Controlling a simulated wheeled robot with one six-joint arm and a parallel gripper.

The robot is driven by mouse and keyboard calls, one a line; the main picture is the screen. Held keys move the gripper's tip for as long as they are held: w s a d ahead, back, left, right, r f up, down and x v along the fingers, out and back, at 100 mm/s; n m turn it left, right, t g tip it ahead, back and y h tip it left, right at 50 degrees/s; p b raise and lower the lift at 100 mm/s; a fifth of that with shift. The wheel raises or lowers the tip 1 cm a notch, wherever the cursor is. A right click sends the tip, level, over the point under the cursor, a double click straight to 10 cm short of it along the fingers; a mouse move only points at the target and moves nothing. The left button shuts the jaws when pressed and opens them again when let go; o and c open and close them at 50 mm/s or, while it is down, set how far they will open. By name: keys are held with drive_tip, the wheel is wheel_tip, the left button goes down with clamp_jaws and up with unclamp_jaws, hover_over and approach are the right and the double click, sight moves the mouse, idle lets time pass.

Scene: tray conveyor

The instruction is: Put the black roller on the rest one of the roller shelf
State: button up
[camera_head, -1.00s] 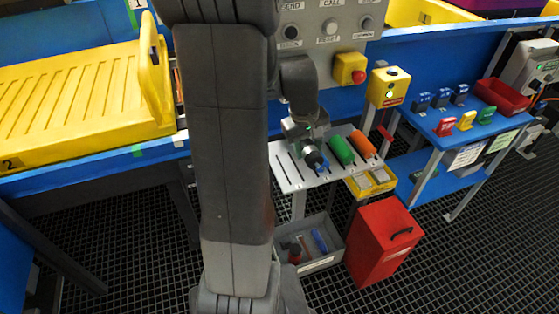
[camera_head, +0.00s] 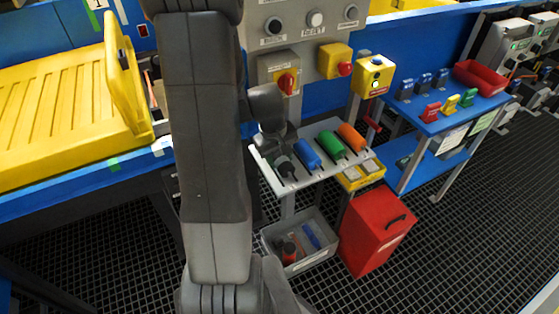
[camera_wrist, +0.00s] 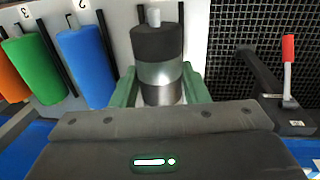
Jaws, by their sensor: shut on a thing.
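The black roller (camera_wrist: 158,42) is dark with a bare metal lower part, and a pale pin shows at its far end. My gripper (camera_wrist: 159,74) is shut on the metal part, one green finger on each side. The white roller shelf (camera_wrist: 122,42) lies behind it. The roller is at the end place beside the blue roller, between dark rails; I cannot tell whether it touches the shelf. In the head view my gripper (camera_head: 277,148) and the black roller (camera_head: 285,167) are at the left end of the shelf (camera_head: 321,127), partly hidden by my arm.
The blue (camera_head: 307,154), green (camera_head: 330,145) and orange (camera_head: 351,137) rollers fill the other places. Below are a grey bin (camera_head: 310,262) with loose items and a red box (camera_head: 376,232). A red-handled lever (camera_wrist: 288,65) is at right in the wrist view.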

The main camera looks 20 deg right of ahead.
drive_tip(key=shift+f, duration=0.55)
drive_tip(key=shift+f, duration=0.1)
drive_tip(key=shift+f, duration=0.15)
drive_tip(key=shift+s+a+f+b, duration=0.25)
drive_tip(key=shift+f+b, duration=0.2)
drive_tip(key=shift+b, duration=0.2)
drive_tip(key=o, duration=1.2)
drive_tip(key=shift+s+d+f, duration=0.1)
drive_tip(key=shift+s, duration=0.05)
drive_tip(key=shift+w+r+p, duration=0.25)
drive_tip(key=shift+r+p, duration=0.4)
drive_tip(key=shift+r, duration=0.15)
drive_tip(key=r, duration=0.4)
drive_tip(key=a+r+p, duration=0.1)
drive_tip(key=r, duration=0.6)
drive_tip(key=shift+w+a+r, duration=0.1)
drive_tip(key=shift+a+r, duration=0.2)
drive_tip(key=shift+r, duration=0.1)
